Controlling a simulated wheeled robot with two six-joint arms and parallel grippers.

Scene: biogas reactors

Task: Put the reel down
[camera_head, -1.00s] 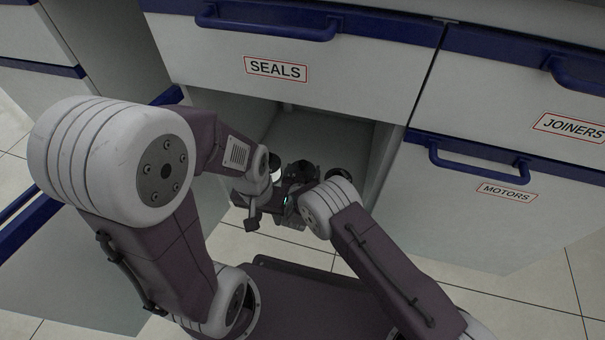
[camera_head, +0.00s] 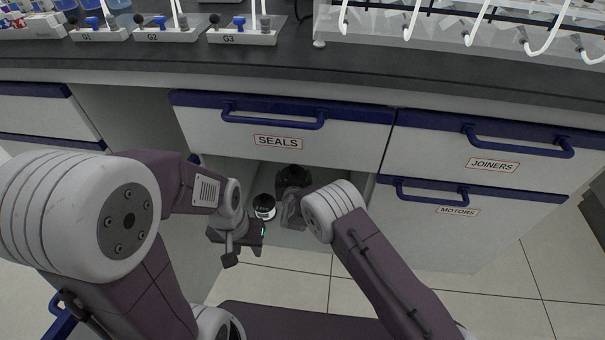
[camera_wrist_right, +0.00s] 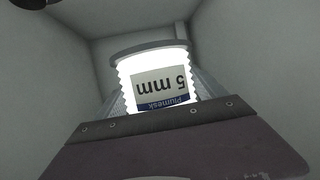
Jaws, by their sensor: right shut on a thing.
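The reel (camera_wrist_right: 163,82) fills the middle of the right wrist view. It is white and ribbed, with a grey flange and an upside-down "5 mm" label. In the head view it appears as a small white and black round thing (camera_head: 264,208) in the open compartment (camera_head: 236,172) under the SEALS drawer. My right gripper (camera_head: 276,208) is shut on it; its fingertips are mostly hidden. Whether the reel touches the compartment floor cannot be told. My left gripper (camera_head: 245,251) is open and empty, just in front and to the left of the reel.
The SEALS drawer (camera_head: 220,139) is closed above the compartment. The JOINERS drawer (camera_head: 430,145) and MOTORS front (camera_head: 410,215) are at the right. The dark worktop (camera_head: 180,62) carries racks at the back. Tiled floor is clear at the lower right.

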